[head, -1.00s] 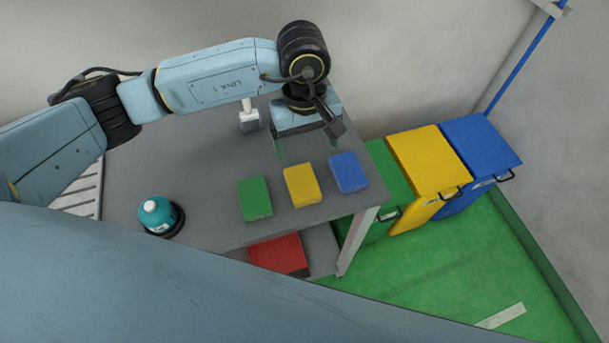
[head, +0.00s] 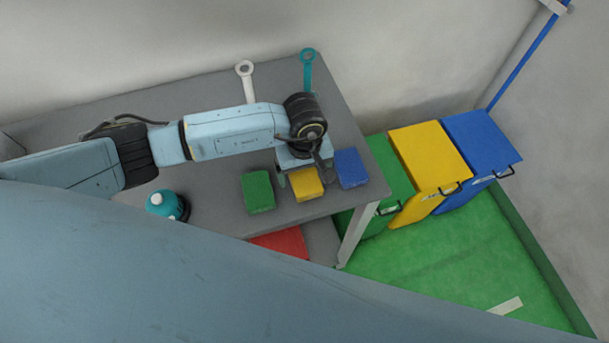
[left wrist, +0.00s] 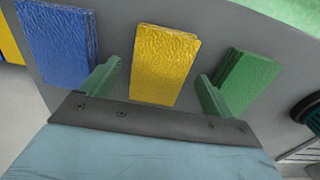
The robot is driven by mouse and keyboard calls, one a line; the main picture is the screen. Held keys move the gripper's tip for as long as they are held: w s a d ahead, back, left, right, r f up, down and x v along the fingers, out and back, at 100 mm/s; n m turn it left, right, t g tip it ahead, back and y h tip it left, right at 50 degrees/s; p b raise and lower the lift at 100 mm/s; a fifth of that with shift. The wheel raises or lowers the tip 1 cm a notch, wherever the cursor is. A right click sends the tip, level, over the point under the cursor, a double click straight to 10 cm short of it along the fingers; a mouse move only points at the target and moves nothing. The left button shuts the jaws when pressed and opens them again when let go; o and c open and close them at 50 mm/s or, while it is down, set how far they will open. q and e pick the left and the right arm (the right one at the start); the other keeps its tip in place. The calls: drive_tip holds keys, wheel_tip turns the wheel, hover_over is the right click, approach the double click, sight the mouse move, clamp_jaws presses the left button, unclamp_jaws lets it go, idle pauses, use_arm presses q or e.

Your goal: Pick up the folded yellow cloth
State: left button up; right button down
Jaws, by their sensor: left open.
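The folded yellow cloth (head: 306,184) lies on the grey table between a green cloth and a blue cloth; its far end is hidden by my gripper in the head view. My left gripper (head: 300,177) is over the far end of the yellow cloth. In the left wrist view, the yellow cloth (left wrist: 163,65) lies ahead between the two green fingers of my open left gripper (left wrist: 158,85), with a gap on each side. I cannot tell the fingertips' exact height above the table. My right gripper is not in view.
A folded green cloth (head: 257,191) and a folded blue cloth (head: 351,168) lie close on either side. A teal-capped container (head: 163,203) stands at the left. Two ring-ended tools (head: 246,82) are at the table's back. Green, yellow and blue bins (head: 430,158) stand right of the table.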

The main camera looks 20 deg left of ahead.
sight(305, 177)
use_arm(q)
drive_tip(key=shift+f, duration=0.3)
drive_tip(key=c, duration=1.1)
drive_tip(key=shift+o, duration=0.2)
wheel_tip(305, 177, up, 10)
drive_tip(key=b, duration=0.1)
